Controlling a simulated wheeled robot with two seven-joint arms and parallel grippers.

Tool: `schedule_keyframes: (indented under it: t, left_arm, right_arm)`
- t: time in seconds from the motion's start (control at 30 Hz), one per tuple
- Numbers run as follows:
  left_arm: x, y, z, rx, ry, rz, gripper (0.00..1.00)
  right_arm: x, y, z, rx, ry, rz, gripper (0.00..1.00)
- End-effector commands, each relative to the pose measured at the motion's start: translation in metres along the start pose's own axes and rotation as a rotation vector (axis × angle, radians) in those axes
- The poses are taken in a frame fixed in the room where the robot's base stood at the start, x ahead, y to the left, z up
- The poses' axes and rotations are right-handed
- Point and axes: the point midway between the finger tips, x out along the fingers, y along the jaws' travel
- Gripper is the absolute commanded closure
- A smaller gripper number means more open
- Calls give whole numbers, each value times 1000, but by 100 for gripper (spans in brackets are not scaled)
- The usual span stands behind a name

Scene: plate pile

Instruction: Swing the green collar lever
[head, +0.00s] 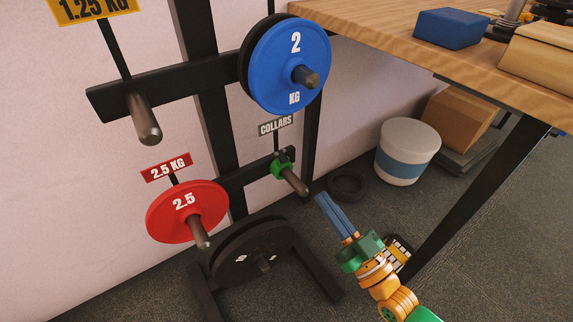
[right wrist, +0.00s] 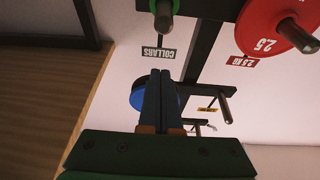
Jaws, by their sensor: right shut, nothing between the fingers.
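The green collar (head: 280,170) sits on the peg (head: 294,183) under the grey COLLARS sign (head: 275,125) in the head view. Its lever is too small to make out clearly. In the right wrist view the green collar (right wrist: 176,6) is cut off at the top edge, around the peg (right wrist: 163,22). My right gripper (head: 321,197) is shut and empty, its blue fingers pointing up and left, a little right of and below the peg tip. The fingers also show in the right wrist view (right wrist: 160,74). My left gripper is not in view.
A blue 2 kg plate (head: 275,70) hangs above the collar peg; a red 2.5 kg plate (head: 175,222) hangs lower left. A black plate (head: 245,268) is low on the rack. A wooden table (head: 400,35) overhangs at right, with a white-blue tub (head: 405,165) beneath.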

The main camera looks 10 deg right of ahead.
Motion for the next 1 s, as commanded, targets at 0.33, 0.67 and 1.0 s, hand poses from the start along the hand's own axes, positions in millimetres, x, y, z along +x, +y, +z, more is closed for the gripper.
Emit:
schedule_keyframes:
  t: [0.33, 0.67, 1.0]
  left_arm:
    - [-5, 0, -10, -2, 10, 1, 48]
    - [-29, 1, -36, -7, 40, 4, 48]
    - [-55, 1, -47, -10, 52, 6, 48]
  right_arm:
    - [58, 0, 0, 0, 6, 1, 100]
    - [114, 0, 20, -1, -1, 0, 100]
    - [128, 0, 30, 0, -3, 0, 100]
